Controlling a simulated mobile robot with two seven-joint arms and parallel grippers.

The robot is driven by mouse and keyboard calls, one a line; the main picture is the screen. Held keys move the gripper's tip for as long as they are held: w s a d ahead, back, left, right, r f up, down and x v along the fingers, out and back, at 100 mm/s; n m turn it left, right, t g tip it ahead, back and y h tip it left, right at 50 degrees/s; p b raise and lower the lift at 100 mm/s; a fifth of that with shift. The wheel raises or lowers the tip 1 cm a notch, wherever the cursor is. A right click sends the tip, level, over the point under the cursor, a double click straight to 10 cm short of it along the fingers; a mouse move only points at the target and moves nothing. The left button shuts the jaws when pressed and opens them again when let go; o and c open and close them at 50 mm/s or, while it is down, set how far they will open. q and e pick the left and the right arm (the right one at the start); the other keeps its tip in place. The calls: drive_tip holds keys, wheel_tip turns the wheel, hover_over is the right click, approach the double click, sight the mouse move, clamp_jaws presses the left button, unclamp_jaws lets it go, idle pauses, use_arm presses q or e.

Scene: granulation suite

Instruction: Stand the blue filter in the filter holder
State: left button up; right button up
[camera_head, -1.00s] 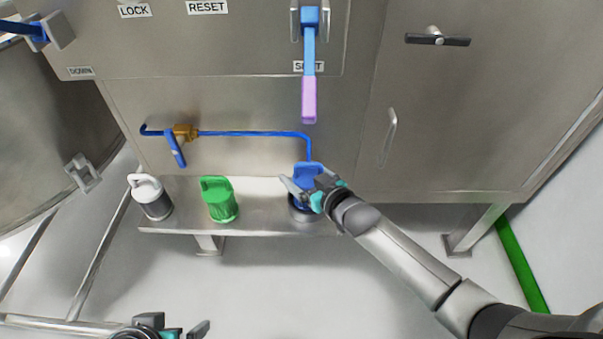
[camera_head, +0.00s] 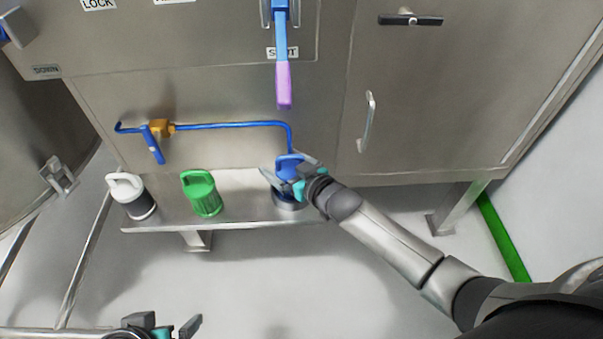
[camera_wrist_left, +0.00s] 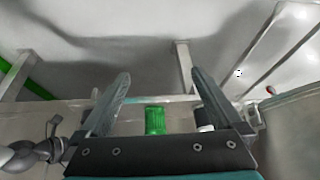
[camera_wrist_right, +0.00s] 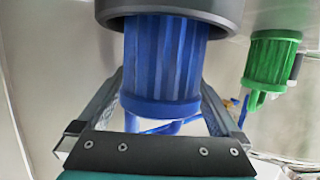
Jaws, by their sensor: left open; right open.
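The blue filter (camera_head: 288,163) stands upright at the right end of the low steel shelf, its lower end in the round grey filter holder (camera_head: 289,202). The right wrist view shows the ribbed blue body (camera_wrist_right: 165,60) entering the grey ring of the holder (camera_wrist_right: 175,12). My right gripper (camera_head: 290,180) is open, with one finger on each side of the filter; whether they touch it I cannot tell. The gripper partly hides the filter in the head view. My left gripper (camera_head: 168,324) is open and empty, low over the floor at the bottom left.
A green filter (camera_head: 202,194) and a white-topped filter (camera_head: 132,196) stand to the left on the shelf (camera_head: 235,212). A blue pipe (camera_head: 230,125) runs along the cabinet wall just behind the blue filter. A blue-and-pink lever (camera_head: 283,70) hangs above. Open floor lies in front.

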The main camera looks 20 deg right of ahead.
drive_tip(key=shift+r, duration=0.45)
drive_tip(key=p+v, duration=0.6)
drive_tip(key=v, duration=0.6)
use_arm(q)
wheel_tip(320, 180, down, 12)
drive_tip(key=s+g, duration=0.2)
drive_tip(key=shift+s+a+r, duration=0.2)
drive_tip(key=shift+s+a, duration=0.05)
drive_tip(key=shift+a, duration=0.15)
use_arm(e)
drive_tip(key=s+a+f+m+g+h, duration=0.1)
drive_tip(key=s+f+g+h, duration=0.3)
drive_tip(key=s+f+g, duration=0.7)
drive_tip(key=s+f, duration=0.4)
drive_tip(key=s, duration=0.4)
use_arm(q)
drive_tip(key=shift+r, duration=0.1)
use_arm(e)
drive_tip(key=shift+a, duration=0.1)
